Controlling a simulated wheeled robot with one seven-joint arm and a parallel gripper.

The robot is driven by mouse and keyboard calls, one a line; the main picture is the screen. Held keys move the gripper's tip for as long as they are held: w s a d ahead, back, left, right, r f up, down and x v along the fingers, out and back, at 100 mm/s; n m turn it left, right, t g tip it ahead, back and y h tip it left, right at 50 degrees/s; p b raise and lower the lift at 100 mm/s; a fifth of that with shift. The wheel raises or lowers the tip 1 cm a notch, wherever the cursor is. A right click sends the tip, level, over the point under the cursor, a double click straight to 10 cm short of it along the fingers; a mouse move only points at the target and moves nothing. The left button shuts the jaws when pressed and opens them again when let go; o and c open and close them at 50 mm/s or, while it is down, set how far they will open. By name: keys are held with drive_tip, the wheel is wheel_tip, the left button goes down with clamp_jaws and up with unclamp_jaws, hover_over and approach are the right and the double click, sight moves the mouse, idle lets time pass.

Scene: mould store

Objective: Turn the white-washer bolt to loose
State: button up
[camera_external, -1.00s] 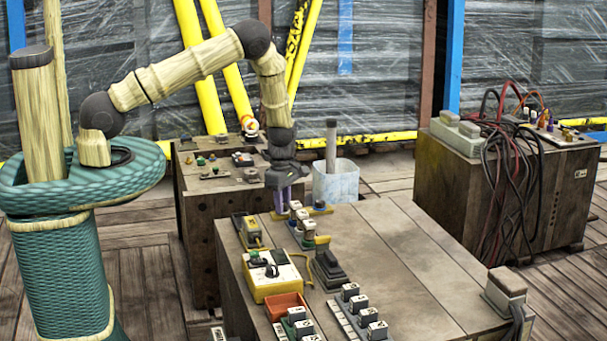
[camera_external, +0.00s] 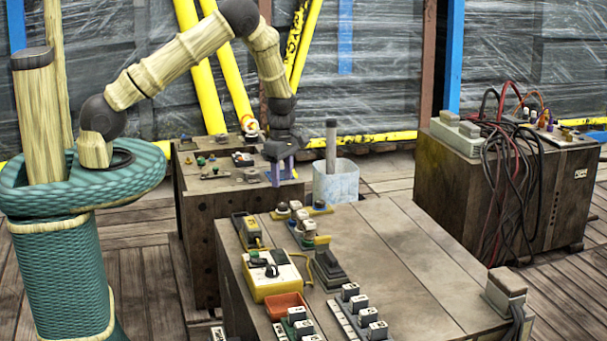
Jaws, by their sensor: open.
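My gripper (camera_external: 283,175) is open and empty, pointing down. It hangs in the air above the far left end of the front bench. Below it, a yellow strip (camera_external: 318,212) lies at the bench's far edge and carries a few small knobs or bolt heads. One is dark, at the strip's left end (camera_external: 282,208). A pale one (camera_external: 295,205) stands beside it, and another dark one (camera_external: 319,205) is at the right. They are too small to tell which has the white washer or how any is turned. The fingers are apart from all of them.
A pale bin (camera_external: 335,182) with an upright rod stands behind.

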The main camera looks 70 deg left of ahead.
wheel_tip(320, 180, up, 9)
drive_tip(key=shift+f, duration=0.2)
idle(0.5)
drive_tip(key=s+d+r+m+t, duration=0.1)
drive_tip(key=s+d+r+m, duration=0.4)
drive_tip(key=s+m, duration=0.4)
drive_tip(key=s+d+r+m+t, duration=0.1)
drive_tip(key=s+d+r+m, duration=0.4)
drive_tip(key=m, duration=1.2)
drive_tip(key=s+d, duration=0.3)
drive_tip(key=shift+s+r+t, duration=0.25)
drive_tip(key=shift+s+t, duration=0.05)
drive_tip(key=shift+s, duration=0.05)
